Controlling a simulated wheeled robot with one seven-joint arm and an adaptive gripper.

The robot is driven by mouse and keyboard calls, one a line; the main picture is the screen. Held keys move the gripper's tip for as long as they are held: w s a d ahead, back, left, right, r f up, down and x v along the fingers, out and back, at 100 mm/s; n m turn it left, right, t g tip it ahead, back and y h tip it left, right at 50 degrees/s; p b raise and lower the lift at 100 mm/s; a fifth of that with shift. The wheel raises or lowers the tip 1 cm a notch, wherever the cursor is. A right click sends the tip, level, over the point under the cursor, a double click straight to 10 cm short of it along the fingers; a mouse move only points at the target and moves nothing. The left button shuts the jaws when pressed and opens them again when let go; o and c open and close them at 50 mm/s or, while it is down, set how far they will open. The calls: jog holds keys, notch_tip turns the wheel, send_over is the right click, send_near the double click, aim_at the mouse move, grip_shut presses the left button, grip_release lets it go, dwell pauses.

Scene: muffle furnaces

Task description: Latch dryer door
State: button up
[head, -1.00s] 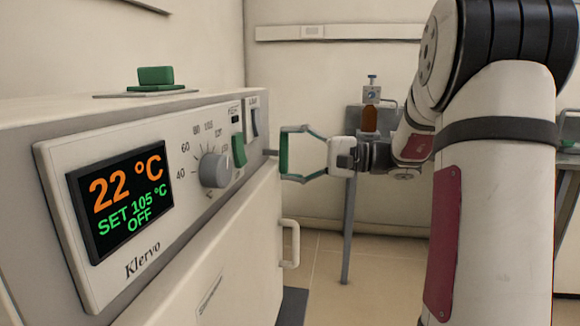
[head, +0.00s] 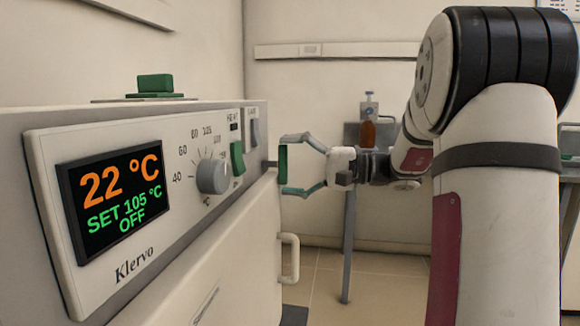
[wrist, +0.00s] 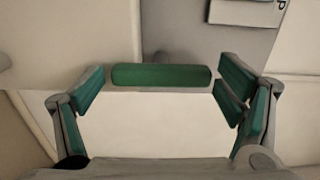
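The dryer (head: 225,115) stands at the left with its display reading 22 °C, SET 105 °C, OFF. Its pale door (head: 235,270) is below the panel. A green bar grip (head: 283,164), which looks like the latch handle, stands upright on a grey rod at the panel's right end. It also shows in the wrist view (wrist: 160,75), lying crosswise. My gripper (head: 296,163) is open, with one green-padded finger beyond each end of the bar. In the wrist view (wrist: 160,85) gaps show between the pads and the bar ends. Whether the door is fully closed I cannot tell.
A white door handle (head: 290,258) sticks out below my gripper. A dial (head: 212,176) and green switch (head: 237,158) are on the panel. A brown bottle (head: 369,133) stands on a grey table behind my arm. Floor shows clear below the gripper.

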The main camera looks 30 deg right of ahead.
dwell(0.3)
jog(key=v, duration=1.2)
dwell(0.3)
